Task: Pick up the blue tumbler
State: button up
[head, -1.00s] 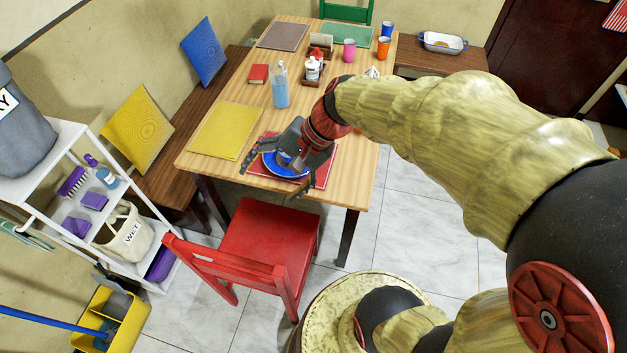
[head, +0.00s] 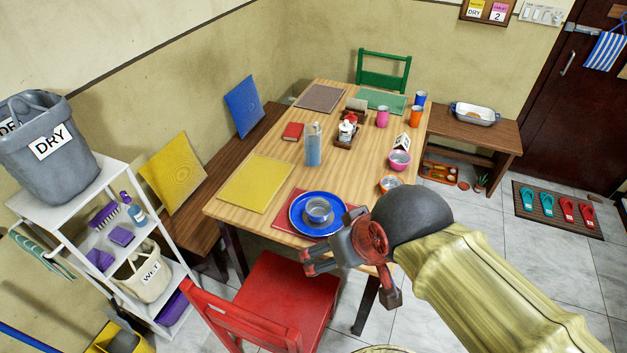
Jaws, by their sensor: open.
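The blue tumbler (head: 420,98) stands upright at the far right corner of the wooden table (head: 270,150), just behind an orange tumbler (head: 415,117). A pink tumbler (head: 383,117) stands to their left. My gripper (head: 348,284) is open and empty at the near edge of the table, in front of the blue plate (head: 298,217). It is far from the blue tumbler, with most of the table's length between them. A metal bowl (head: 319,207) sits on the blue plate.
A tall bottle (head: 313,145) and a condiment caddy (head: 347,130) stand mid-table. A red chair (head: 280,300) is at the near side.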

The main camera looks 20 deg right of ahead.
aim_at(419, 101)
jog(key=z, duration=1.3)
